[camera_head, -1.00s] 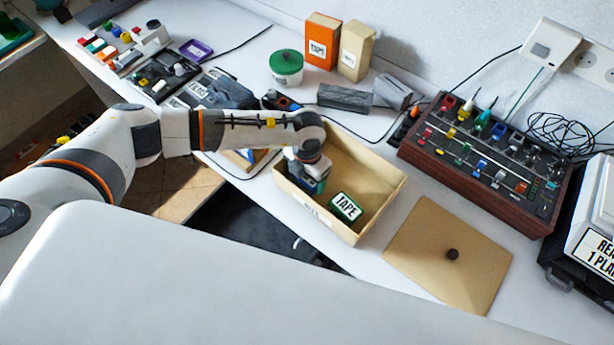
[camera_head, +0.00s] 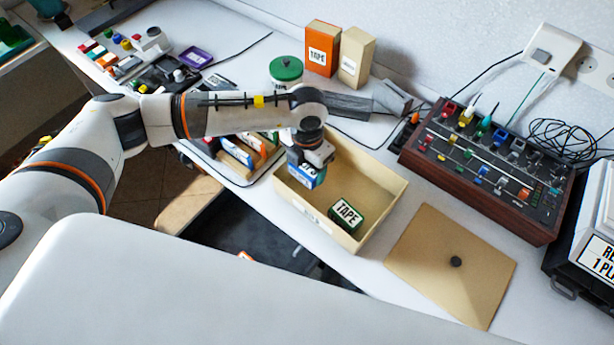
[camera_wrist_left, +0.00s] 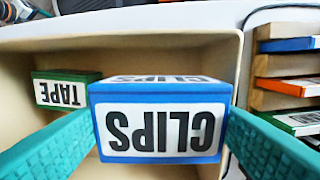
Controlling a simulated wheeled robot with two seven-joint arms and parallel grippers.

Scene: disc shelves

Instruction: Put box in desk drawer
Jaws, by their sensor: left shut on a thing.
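A blue and white box labelled CLIPS (camera_wrist_left: 160,128) is held between the teal fingers of my left gripper (camera_wrist_left: 158,135). In the head view, the gripper (camera_head: 308,166) and the CLIPS box (camera_head: 303,179) are at the left end of an open tan drawer-like container (camera_head: 372,214). In the wrist view the CLIPS box covers part of the container. Whether it touches the container floor cannot be told. A green box labelled TAPE (camera_head: 346,214) lies inside the container, apart from the CLIPS box. My right gripper is not in view.
A flat tan lid with a dark knob (camera_head: 440,275) lies right of the container. A red-brown control panel (camera_head: 490,165) stands beyond it. A wooden rack with coloured boxes (camera_head: 235,155) is left of the container. Orange (camera_head: 322,48) and tan (camera_head: 356,55) boxes stand behind.

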